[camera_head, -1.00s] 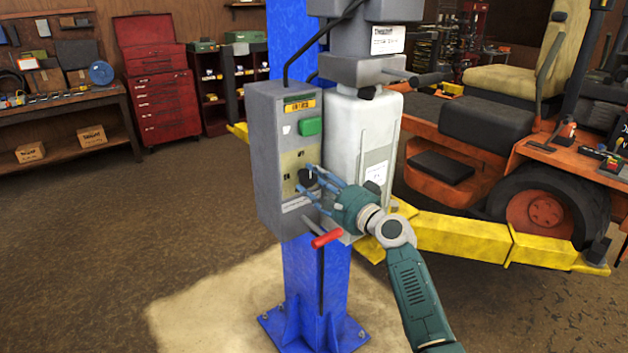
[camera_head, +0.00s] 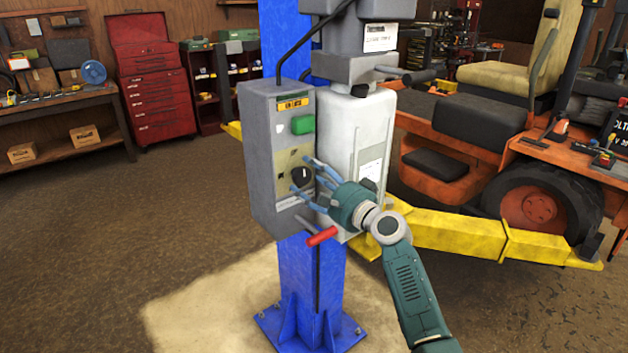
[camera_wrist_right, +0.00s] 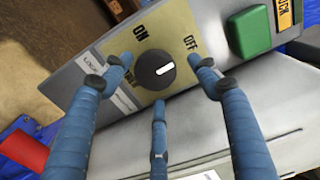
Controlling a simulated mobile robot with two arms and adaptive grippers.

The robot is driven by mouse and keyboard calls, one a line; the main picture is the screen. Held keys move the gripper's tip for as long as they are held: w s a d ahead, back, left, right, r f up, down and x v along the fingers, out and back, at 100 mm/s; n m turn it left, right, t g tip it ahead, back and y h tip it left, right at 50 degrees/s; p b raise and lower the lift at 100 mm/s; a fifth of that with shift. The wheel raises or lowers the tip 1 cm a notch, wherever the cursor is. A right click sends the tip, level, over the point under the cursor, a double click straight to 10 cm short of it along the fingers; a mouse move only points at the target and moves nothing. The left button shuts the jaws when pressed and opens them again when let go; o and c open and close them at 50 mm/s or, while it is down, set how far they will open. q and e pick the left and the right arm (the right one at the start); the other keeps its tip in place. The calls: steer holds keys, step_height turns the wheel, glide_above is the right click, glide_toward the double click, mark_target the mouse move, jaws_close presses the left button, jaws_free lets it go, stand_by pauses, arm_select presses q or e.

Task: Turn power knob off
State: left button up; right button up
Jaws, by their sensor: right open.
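The black power knob (camera_head: 300,175) sits on a beige plate on the front of the grey control box (camera_head: 262,165). In the right wrist view the knob (camera_wrist_right: 155,70) shows a white mark pointing up and right, toward the OFF label (camera_wrist_right: 190,44); the ON label (camera_wrist_right: 140,31) is at its upper left. My right gripper (camera_head: 308,178) is open in front of the knob. Its blue fingers (camera_wrist_right: 157,95) spread around the knob in the wrist view, with the knob between them and no clear contact. My left gripper is not in view.
A green button (camera_head: 302,125) is above the knob and a red-handled lever (camera_head: 321,236) below it. The box is on a blue post (camera_head: 310,275), beside a white tank (camera_head: 350,125).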

steer(key=v, duration=1.2)
steer(key=s+d+f+n+g+h+b, duration=0.1)
steer(key=s+d+f+h, duration=0.1)
steer(key=f, duration=1.1)
steer(key=s+d+f+g+h, duration=0.2)
steer(key=s+f, duration=0.1)
steer(key=f, duration=1)
steer(key=s+d+f+n+g+h+b, duration=0.1)
steer(key=s+d+f+h, duration=0.1)
steer(key=f, duration=1)
steer(key=s+d+f+n+g+h, duration=0.1)
steer(key=s+d+f+n+g, duration=0.1)
steer(key=s+f, duration=0.7)
steer(key=s+d+f+n+g+h, duration=0.1)
steer(key=s+d+f+g, duration=0.1)
steer(key=s+f, duration=0.65)
steer(key=s+d+f+n+g+h, duration=0.1)
steer(key=s+f+n+g, duration=0.1)
steer(key=s+f, duration=0.5)
steer(key=s+d+f+n+g+b, duration=0.1)
steer(key=s+f, duration=0.5)
steer(key=s, duration=1.2)
steer(key=s+d+f+n+g+h, duration=0.1)
steer(key=s+f+n, duration=0.4)
steer(key=s, duration=0.8)
step_height(320, 180, down, 3)
steer(key=shift+d+r+n+g+h+b, duration=0.1)
steer(key=shift+d+n+g+h+b, duration=0.25)
steer(key=shift+d+g, duration=0.55)
